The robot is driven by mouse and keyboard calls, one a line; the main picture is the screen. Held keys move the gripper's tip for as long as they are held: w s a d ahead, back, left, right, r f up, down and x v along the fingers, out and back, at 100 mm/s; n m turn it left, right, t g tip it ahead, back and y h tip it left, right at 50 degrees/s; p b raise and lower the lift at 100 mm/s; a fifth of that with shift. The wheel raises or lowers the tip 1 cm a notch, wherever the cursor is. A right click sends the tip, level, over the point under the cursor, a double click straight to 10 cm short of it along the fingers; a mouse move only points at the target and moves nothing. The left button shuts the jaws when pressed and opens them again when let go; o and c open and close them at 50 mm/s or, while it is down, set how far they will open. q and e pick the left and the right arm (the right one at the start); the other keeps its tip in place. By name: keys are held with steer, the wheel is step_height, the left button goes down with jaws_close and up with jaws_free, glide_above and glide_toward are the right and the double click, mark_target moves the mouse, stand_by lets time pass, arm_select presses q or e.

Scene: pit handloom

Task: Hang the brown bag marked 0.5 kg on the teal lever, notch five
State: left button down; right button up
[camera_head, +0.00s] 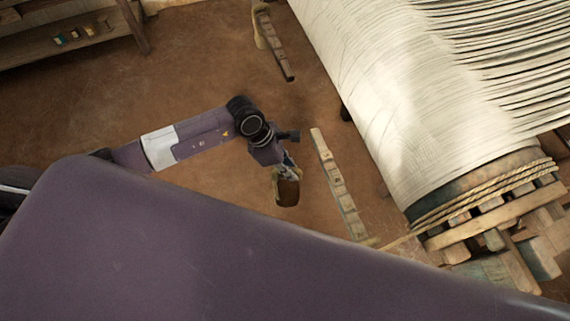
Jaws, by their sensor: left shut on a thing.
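My left gripper (287,171) comes in from the left and is shut on a brown bag (288,192), held above the earth floor. The bag's marking cannot be read from here. Just right of the bag, apart from it, is a long notched wooden lever (338,184) running from upper left to lower right. A second notched lever (275,46) is farther off at the top, with a pale bag (258,28) at its far end. I cannot tell from the colours which lever is teal. My right gripper is out of view.
The loom's cloth roller (400,110) with white warp fills the upper right. Rope is wound round its near end (490,195), and a rope runs towards the near lever's lower end. A wooden shelf (70,42) stands at upper left. The floor between is clear.

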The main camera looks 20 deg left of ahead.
arm_select(q)
steer(key=shift+w+d+f+n+t+y+b, duration=0.1)
steer(key=shift+w+d+f+n+t+b, duration=0.3)
steer(key=shift+w+d+b, duration=1.05)
steer(key=shift+w+d+f+n+t+y+b, duration=0.1)
steer(key=shift+w+d+f+n+b, duration=0.45)
steer(key=shift+w+d, duration=1.6)
steer(key=shift+w+d+f+n+t+y+b, duration=0.2)
steer(key=shift+w+d+n+b, duration=0.45)
steer(key=shift+w+d+b, duration=1.05)
steer(key=shift+s+d+f, duration=0.15)
steer(key=shift+d+f, duration=0.15)
steer(key=shift+f, duration=0.5)
steer(key=shift+s+f+b, duration=0.1)
steer(key=shift+f+b, duration=0.25)
steer(key=shift+b, duration=0.1)
steer(key=c, duration=1.8)
jaws_free()
